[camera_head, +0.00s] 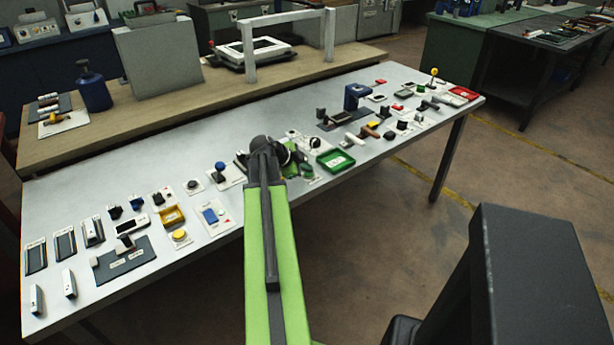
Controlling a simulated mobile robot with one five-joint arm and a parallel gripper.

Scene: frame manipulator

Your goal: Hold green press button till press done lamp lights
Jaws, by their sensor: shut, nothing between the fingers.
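My gripper (292,156) is at the far end of my green arm, low over the middle of the table, shut and empty. Its fingertips are small and dark here and partly hidden by my wrist. A small green round button (307,169) on a pale plate sits just right of and below the gripper. I cannot tell whether the gripper touches it, or whether it is pressed. I cannot make out which small part is the press done lamp, or whether any lamp is lit.
The grey metal table (200,262) is crowded with small devices. A green tray (335,160) lies right of the gripper, and a blue press-like device (356,96) stands farther right. A yellow-knobbed lever (434,73) rises near the right end. A blue button plate (212,216) lies left of my arm.

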